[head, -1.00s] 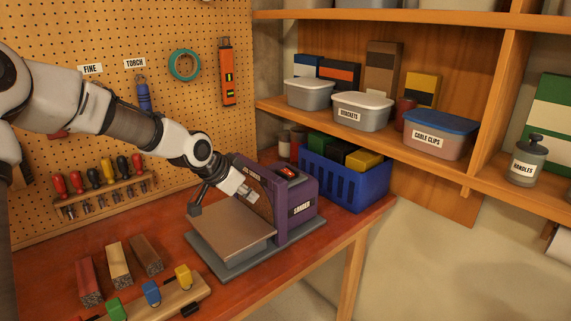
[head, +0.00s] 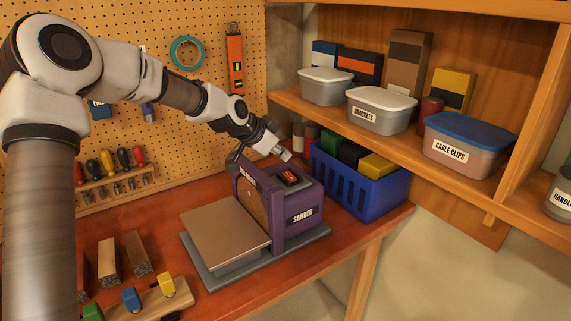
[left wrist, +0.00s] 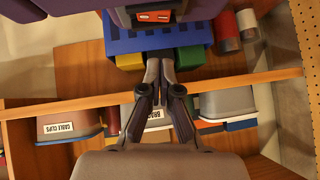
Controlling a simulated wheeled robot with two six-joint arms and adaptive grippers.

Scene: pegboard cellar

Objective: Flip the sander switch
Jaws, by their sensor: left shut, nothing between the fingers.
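The purple sander (head: 300,208) stands on the red-brown bench with a flat brown table plate (head: 226,235) at its left. Its switch (head: 289,176), a red rocker in a black frame, is on top of the housing. In the left wrist view the switch (left wrist: 154,16) shows at the top edge. My left gripper (head: 284,155) is shut and empty, just above and behind the switch, with a small gap seeming to remain. In the left wrist view my left gripper (left wrist: 158,62) has its fingers together. My right gripper is not in view.
A blue crate (head: 357,186) with several colored boxes stands right behind the sander. A shelf (head: 420,150) with lidded tubs is above it. Wood blocks (head: 135,252) and clamps lie at the front left. The pegboard (head: 200,140) closes the back.

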